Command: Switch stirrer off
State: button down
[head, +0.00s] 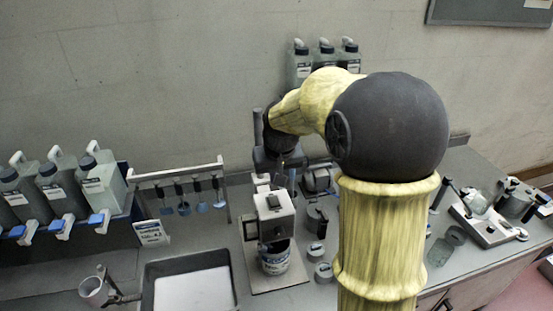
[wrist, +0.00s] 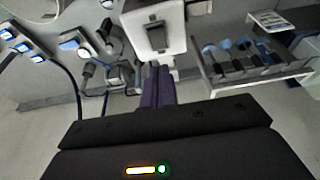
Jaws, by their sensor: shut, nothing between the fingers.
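The stirrer (head: 275,212) is a white boxy head on a stand at the middle of the bench in the head view. I cannot tell which way the switch is set. My gripper (wrist: 160,70) is shut and empty, its dark fingers pointing at the housing just below the switch in the picture. I cannot tell whether they touch it. In the head view my arm partly hides the gripper.
A rack of hanging blue tools (head: 190,170) stands left of the stirrer, with a grey tray (head: 148,292) in front of it. Jugs (head: 100,180) line the far left. Small pots and a balance-like device (head: 490,225) are to the right.

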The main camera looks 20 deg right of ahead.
jog(key=b+v, duration=0.1)
jog(key=v, duration=0.5)
jog(key=shift+w+r, duration=0.25)
jog(key=shift+w, duration=0.15)
jog(key=shift+s, duration=0.1)
jog(key=s+a+f+g+b, duration=0.1)
jog(key=s+f, duration=1.6)
jog(key=shift+s+f, duration=0.15)
jog(key=shift+f, duration=0.05)
